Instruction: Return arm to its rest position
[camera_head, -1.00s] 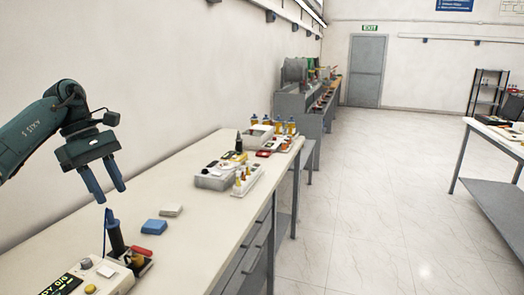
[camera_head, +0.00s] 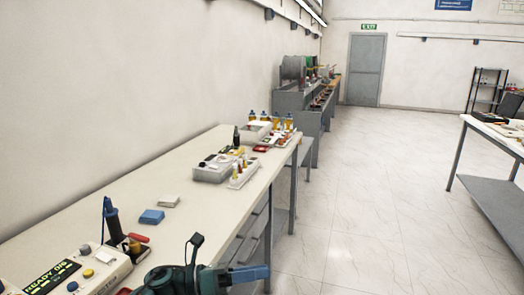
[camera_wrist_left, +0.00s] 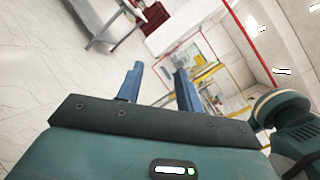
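My left gripper (camera_head: 250,273) is low in the head view, in front of the long bench's front edge, and points right. In the left wrist view its two blue fingers (camera_wrist_left: 160,85) stand apart with nothing between them, so it is open and empty. In the head view the fingers overlap, seen from the side. The rest of my left arm is mostly cut off by the bottom edge. My right gripper does not show.
The floor (camera_head: 370,220) to the right is clear. Another table (camera_head: 490,137) stands at the far right.

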